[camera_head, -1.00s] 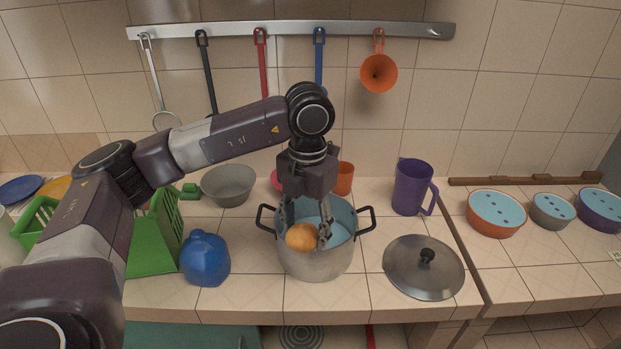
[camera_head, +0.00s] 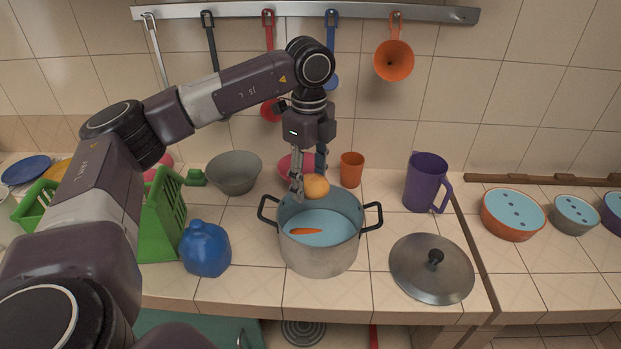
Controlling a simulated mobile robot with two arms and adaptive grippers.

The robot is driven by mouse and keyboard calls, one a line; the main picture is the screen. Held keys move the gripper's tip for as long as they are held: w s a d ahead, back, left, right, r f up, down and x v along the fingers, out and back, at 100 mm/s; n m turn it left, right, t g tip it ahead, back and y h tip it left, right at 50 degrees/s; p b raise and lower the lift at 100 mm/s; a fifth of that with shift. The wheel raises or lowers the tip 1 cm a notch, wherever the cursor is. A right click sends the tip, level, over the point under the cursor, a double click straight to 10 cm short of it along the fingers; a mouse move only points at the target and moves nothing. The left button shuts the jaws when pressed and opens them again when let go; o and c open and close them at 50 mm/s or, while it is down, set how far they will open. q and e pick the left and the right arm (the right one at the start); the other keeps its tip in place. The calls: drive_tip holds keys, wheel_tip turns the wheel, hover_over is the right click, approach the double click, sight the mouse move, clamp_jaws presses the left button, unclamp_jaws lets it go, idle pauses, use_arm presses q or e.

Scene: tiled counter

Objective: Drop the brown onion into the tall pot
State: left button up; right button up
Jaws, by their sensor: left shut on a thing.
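The brown onion (camera_head: 316,187) is round and orange-brown. My left gripper (camera_head: 305,186) is shut on it and holds it above the back part of the tall pot's opening. The tall pot (camera_head: 319,259) is grey metal with two black side handles and stands upright on the counter, uncovered. Inside it I see a light blue surface and an orange carrot-like piece (camera_head: 306,231). The fingers partly hide the onion's left side. My right gripper is not in view.
A metal lid (camera_head: 431,269) lies right of the pot, and a purple pitcher (camera_head: 426,182) stands behind it. A blue jug (camera_head: 205,248) stands left of the pot. A grey bowl (camera_head: 234,174), pink bowl and orange cup (camera_head: 351,170) stand behind. Utensils hang above.

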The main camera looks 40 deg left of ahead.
sight(309, 172)
use_arm(q)
wheel_tip(309, 172, down, 5)
drive_tip(key=b, duration=0.3)
drive_tip(key=shift+f, duration=0.1)
drive_tip(key=o, duration=1.3)
drive_tip(key=shift+o, duration=0.3)
wheel_tip(309, 172, up, 12)
drive_tip(key=shift+r, duration=0.1)
